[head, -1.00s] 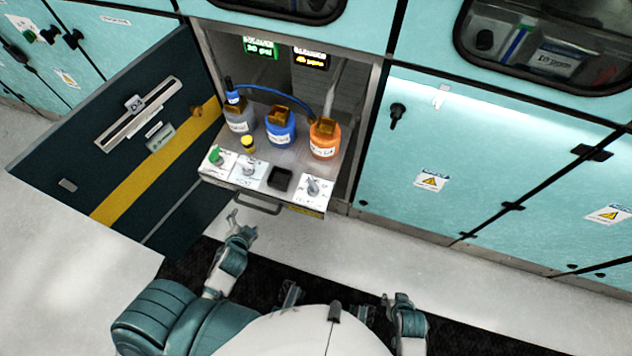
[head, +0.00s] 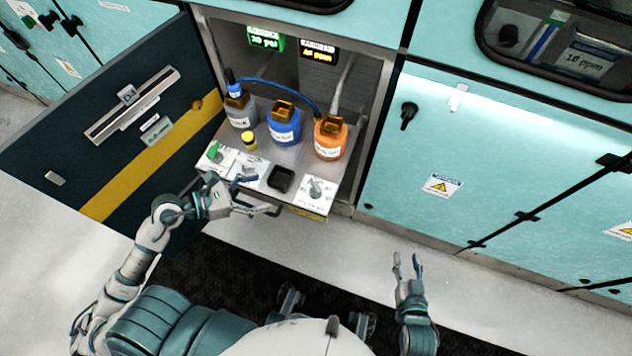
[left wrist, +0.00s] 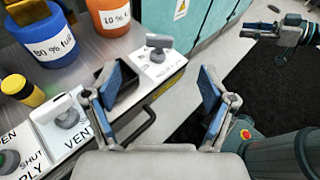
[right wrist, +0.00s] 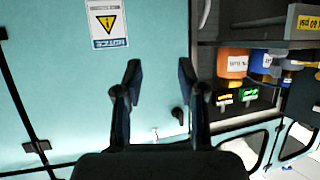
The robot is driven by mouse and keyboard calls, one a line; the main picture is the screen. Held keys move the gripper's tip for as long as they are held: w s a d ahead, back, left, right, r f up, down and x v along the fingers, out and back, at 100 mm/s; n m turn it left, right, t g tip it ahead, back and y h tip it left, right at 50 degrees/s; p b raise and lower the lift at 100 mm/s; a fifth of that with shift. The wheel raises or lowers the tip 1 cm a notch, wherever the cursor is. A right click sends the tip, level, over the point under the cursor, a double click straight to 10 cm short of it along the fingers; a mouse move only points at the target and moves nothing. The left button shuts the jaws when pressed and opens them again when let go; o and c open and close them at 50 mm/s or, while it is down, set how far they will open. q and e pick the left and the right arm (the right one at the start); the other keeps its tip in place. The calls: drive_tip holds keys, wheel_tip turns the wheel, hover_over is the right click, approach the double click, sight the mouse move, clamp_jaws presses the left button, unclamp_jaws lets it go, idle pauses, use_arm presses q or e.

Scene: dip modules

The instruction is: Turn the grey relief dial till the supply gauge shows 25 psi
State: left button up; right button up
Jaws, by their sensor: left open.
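The grey relief dial (head: 316,187) stands on a white plate at the right front of the pull-out shelf. It also shows in the left wrist view (left wrist: 158,44), ahead and above the finger gap. My left gripper (head: 252,193) is open and empty over the shelf's front edge, left of this dial and apart from it. It partly hides the grey vent dial, which shows in the left wrist view (left wrist: 66,116). The green supply gauge (head: 264,38) at the back seems to read 20 psi; its digits are small. My right gripper (head: 408,262) is open and empty, low at the right.
A green dial (head: 214,152), a yellow-capped vial (head: 249,141) and a black tray (head: 281,179) share the shelf. A handle (left wrist: 136,130) juts from its front. The dark door stands open at left.

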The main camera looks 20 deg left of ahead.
use_arm(q)
drive_tip(key=b, duration=0.2)
approach(314, 184)
drive_tip(key=shift+m+g+y, duration=0.3)
drive_tip(key=shift+m, duration=0.1)
drive_tip(key=x, duration=1)
drive_tip(key=shift+r, duration=0.25)
drive_tip(key=shift+w+d+f, duration=0.1)
drive_tip(key=shift+w+d, duration=0.15)
drive_tip(key=shift+d, duration=0.05)
use_arm(e)
drive_tip(key=r+t, duration=0.1)
drive_tip(key=w+a+r+t+y, duration=0.1)
drive_tip(key=r+t, duration=0.1)
drive_tip(key=w+r+t, duration=0.1)
drive_tip(key=r, duration=0.1)
drive_tip(key=shift+w+a+r, duration=0.1)
drive_tip(key=shift+a+r, duration=0.05)
drive_tip(key=shift+r, duration=0.05)
use_arm(q)
drive_tip(key=c, duration=1.2)
drive_tip(key=shift+o, duration=0.2)
use_arm(e)
drive_tip(key=shift+f, duration=0.1)
